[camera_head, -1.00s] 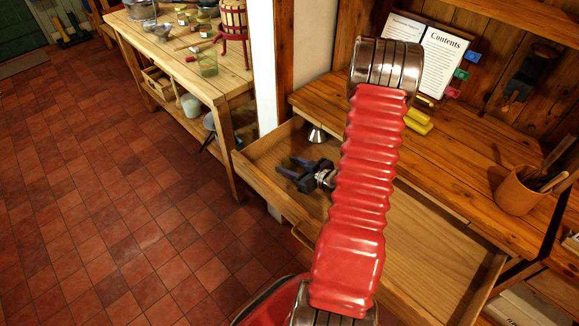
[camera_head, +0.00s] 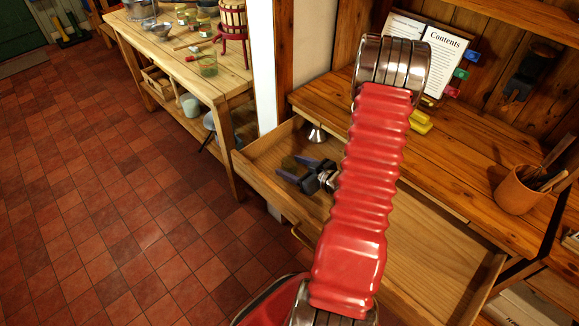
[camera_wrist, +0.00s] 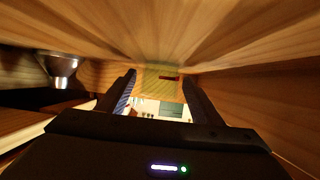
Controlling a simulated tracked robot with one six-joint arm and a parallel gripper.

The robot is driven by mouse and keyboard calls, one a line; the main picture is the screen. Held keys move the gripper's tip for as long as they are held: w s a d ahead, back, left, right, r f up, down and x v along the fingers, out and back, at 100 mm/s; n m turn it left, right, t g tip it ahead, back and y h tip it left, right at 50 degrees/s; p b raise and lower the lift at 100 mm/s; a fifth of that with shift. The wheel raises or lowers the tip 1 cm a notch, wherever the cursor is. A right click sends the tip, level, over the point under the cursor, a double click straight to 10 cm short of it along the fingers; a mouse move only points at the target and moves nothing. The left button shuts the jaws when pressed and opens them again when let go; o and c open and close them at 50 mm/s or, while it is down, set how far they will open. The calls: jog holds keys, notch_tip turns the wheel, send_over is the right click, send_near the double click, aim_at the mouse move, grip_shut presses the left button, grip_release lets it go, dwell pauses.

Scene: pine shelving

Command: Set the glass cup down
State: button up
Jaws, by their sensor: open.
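A small, see-through, greenish glass cup (camera_head: 289,162) is in the open wooden drawer, at the fingertips of my gripper (camera_head: 295,168). In the wrist view the cup shows as a faint yellow-green shape (camera_wrist: 152,84) ahead, between the two dark fingers of my gripper (camera_wrist: 159,76). The fingers are spread apart and do not appear to grip it. The cup seems to stand in the drawer's left part, but its base is partly hidden by the fingers. My arm hides the middle of the drawer (camera_head: 440,262).
A metal funnel-like object (camera_head: 317,134) is close to the gripper, at the drawer's back; it also shows in the wrist view (camera_wrist: 62,68). Drawer walls are close around the gripper. A pen cup (camera_head: 517,190) and an open book (camera_head: 440,62) are on the desk above.

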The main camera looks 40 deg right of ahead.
jog(key=v, duration=1)
jog(key=shift+s+r, duration=0.15)
jog(key=shift+s, duration=0.2)
jog(key=shift+w, duration=0.1)
dwell(0.3)
